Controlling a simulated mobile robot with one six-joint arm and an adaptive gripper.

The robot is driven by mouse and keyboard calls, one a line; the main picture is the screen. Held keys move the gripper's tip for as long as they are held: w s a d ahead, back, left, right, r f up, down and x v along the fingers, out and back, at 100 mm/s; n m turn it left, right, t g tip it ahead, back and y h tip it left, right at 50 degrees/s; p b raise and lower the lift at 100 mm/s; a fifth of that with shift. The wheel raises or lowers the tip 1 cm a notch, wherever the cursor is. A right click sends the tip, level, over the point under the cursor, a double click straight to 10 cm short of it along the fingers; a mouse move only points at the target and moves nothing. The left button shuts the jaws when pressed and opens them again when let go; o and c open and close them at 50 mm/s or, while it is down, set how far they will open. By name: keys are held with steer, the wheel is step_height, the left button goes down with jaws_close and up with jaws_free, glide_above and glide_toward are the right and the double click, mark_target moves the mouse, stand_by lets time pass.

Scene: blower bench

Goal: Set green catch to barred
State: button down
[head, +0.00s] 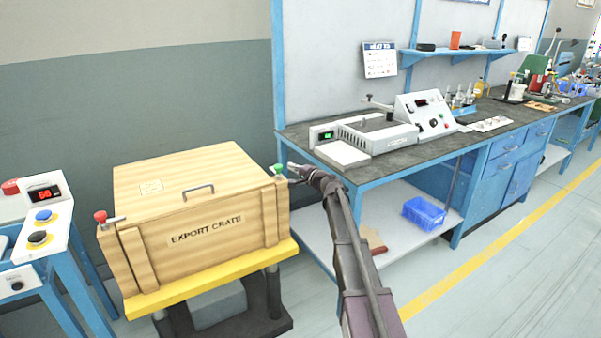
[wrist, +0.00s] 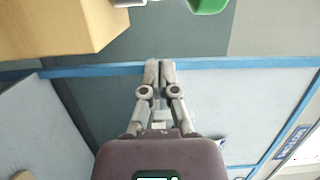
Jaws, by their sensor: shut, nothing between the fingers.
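The green catch (head: 279,169) is at the right end of the front top edge of the wooden export crate (head: 150,262). It has a green knob on a small metal part. In the wrist view, the green knob (wrist: 208,5) is cut off by the top edge, and the crate (wrist: 60,30) fills the upper left. My gripper (head: 293,173) is just right of the green catch in the head view. Its fingers (wrist: 159,64) are together and empty, apart from the knob in the wrist view. I cannot tell the catch's setting.
A red catch (head: 100,217) is at the crate's left end. The crate stands on a yellow-edged platform (head: 212,275). A bench (head: 430,150) with instruments is to the right. A control box (head: 40,222) with buttons is at the left. Open floor (head: 480,300) lies at the lower right.

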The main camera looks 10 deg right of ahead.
mark_target(281, 170)
steer(key=shift+s+a, duration=0.35)
steer(key=shift+a, duration=0.55)
steer(key=shift+s+a, duration=0.35)
steer(key=shift+a, duration=0.55)
steer(key=shift+a, duration=0.1)
steer(key=shift+a, duration=0.25)
